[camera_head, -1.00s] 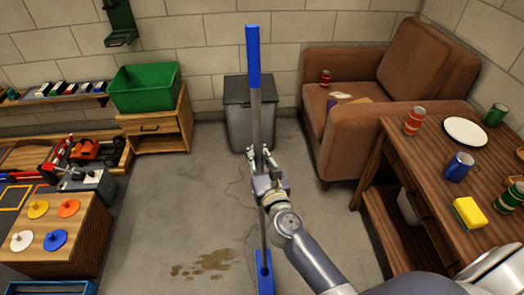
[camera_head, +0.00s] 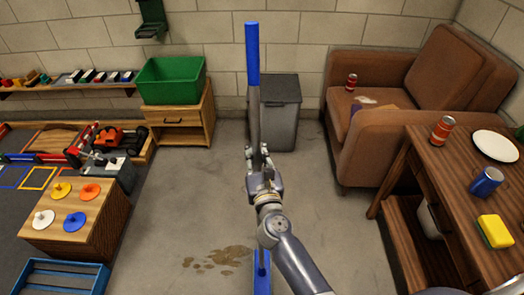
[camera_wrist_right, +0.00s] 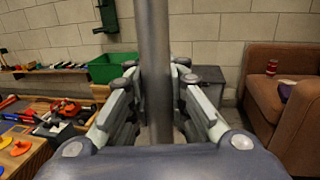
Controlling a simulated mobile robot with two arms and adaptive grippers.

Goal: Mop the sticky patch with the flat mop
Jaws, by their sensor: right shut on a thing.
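The flat mop stands upright in the middle of the head view, with a blue grip (camera_head: 252,55) on top, a grey pole and a blue flat head (camera_head: 262,272) low near the floor. My right gripper (camera_head: 258,160) is shut on the grey pole about midway up. In the right wrist view the pole (camera_wrist_right: 155,70) stands between the two fingers. The sticky patch (camera_head: 228,256) is a brown wet stain with small blots on the concrete floor, just left of the mop head. Whether the head touches the patch's right edge I cannot tell. My left gripper is out of view.
A grey bin (camera_head: 277,112) stands by the back wall, beside a wooden cabinet with a green crate (camera_head: 171,82). A brown armchair (camera_head: 375,150) and a wooden table (camera_head: 440,170) are on the right. A peg-toy block (camera_head: 100,225) and blue crate (camera_head: 60,278) are left. Middle floor is clear.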

